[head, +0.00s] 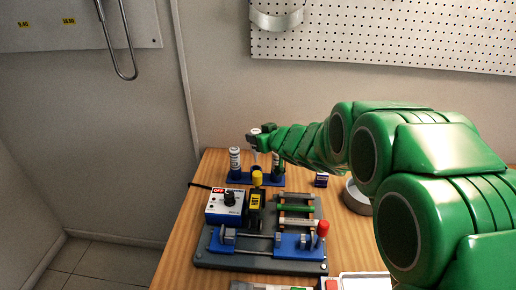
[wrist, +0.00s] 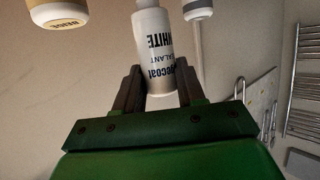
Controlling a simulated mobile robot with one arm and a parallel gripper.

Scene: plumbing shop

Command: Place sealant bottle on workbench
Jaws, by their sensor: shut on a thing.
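My gripper (head: 262,139) is at the far end of my green arm, above a blue bottle rack (head: 240,181) at the back of the wooden workbench (head: 178,252). In the wrist view my gripper (wrist: 160,88) is shut on a white sealant bottle (wrist: 153,32), whose label reads "WHITE" and "SEALANT". In the head view the held bottle (head: 254,141) is small and partly hidden by the fingers. A white bottle (head: 235,160) stands at the left of the rack, and a green one (head: 276,164) at its right. I cannot tell whether the held bottle touches the rack.
A beige-labelled bottle (wrist: 58,12) shows beside the held one in the wrist view. A small dark box (head: 321,180) stands right of the rack.

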